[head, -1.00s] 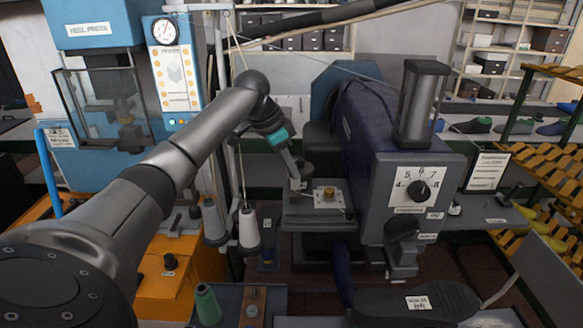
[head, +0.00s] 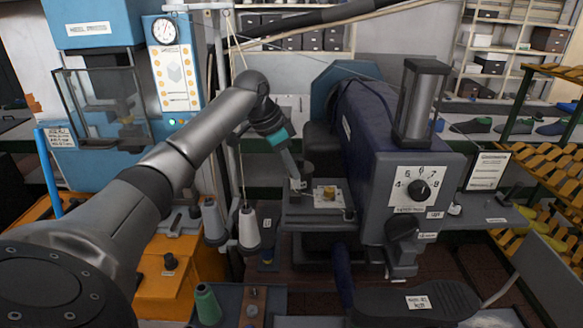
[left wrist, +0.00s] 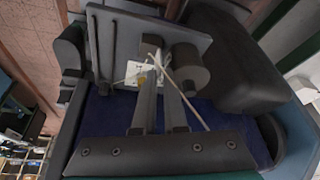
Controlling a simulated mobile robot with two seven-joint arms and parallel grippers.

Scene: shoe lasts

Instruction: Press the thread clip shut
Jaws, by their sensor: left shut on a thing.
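My left gripper (head: 297,183) reaches down at the left edge of the machine's small work table (head: 292,213). In the left wrist view its two narrow fingers (left wrist: 160,80) come close together at the tips, and a thin white thread (left wrist: 192,105) passes by them. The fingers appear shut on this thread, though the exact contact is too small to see. A small brass piece, possibly the thread clip (head: 328,193), sits on a white plate (head: 321,203), right of the gripper and apart from it. I cannot tell whether it is open or shut. My right gripper is not visible.
The blue machine body (head: 365,120) with a dial (head: 419,190) stands right of the work table. White thread cones (head: 249,227) stand left of it. A tray with a green cone (head: 207,303) and a black sole-shaped piece (head: 390,305) are in front.

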